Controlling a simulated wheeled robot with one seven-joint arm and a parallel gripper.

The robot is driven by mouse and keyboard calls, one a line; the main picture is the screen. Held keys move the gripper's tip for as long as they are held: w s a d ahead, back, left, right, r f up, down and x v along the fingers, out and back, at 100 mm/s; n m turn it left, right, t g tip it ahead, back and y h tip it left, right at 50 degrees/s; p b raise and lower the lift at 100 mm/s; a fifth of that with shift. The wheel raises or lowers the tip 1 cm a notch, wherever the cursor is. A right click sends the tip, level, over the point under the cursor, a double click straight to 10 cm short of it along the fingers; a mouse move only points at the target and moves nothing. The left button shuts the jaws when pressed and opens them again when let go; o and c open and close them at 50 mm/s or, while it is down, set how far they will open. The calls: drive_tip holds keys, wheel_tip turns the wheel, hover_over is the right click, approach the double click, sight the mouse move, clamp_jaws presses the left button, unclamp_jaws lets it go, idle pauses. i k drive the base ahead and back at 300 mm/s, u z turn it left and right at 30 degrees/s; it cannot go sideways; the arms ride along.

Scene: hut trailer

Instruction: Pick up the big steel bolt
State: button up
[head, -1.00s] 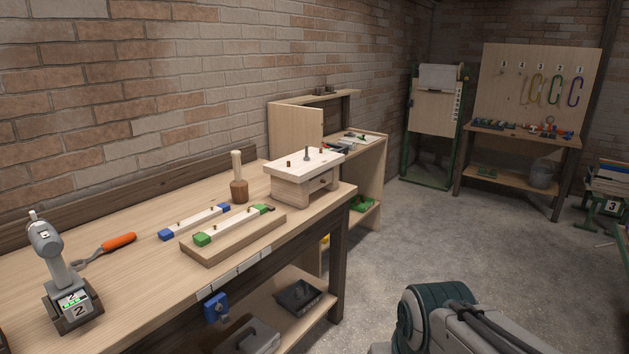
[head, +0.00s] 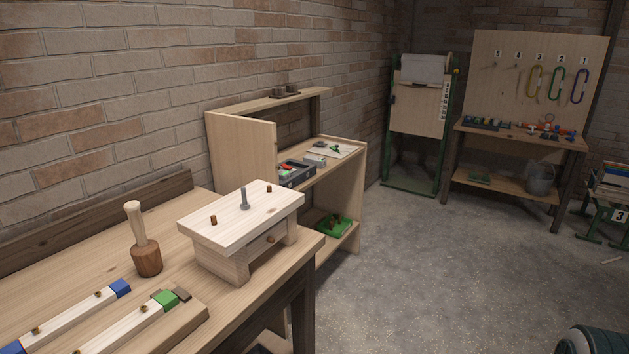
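A grey steel bolt (head: 244,199) stands upright in the top of a small wooden stand (head: 240,226) near the right end of the workbench. A short brown peg (head: 213,220) is to its left and another (head: 268,188) to its right on the same top. My gripper is not in view. A dark green and grey part of my own body shows at the bottom right corner, well apart from the bolt.
A wooden mallet (head: 146,250) stands left of the stand. Clamped wooden strips (head: 120,325) lie at the bench's front left. Behind is a shelf unit (head: 348,166) with a grey tray (head: 297,173).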

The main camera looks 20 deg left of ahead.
sight(245, 206)
drive_tip(key=u, duration=0.2)
drive_tip(key=i, duration=1.4)
drive_tip(key=u, duration=1.55)
drive_tip(key=i, duration=0.85)
drive_tip(key=u, duration=0.9)
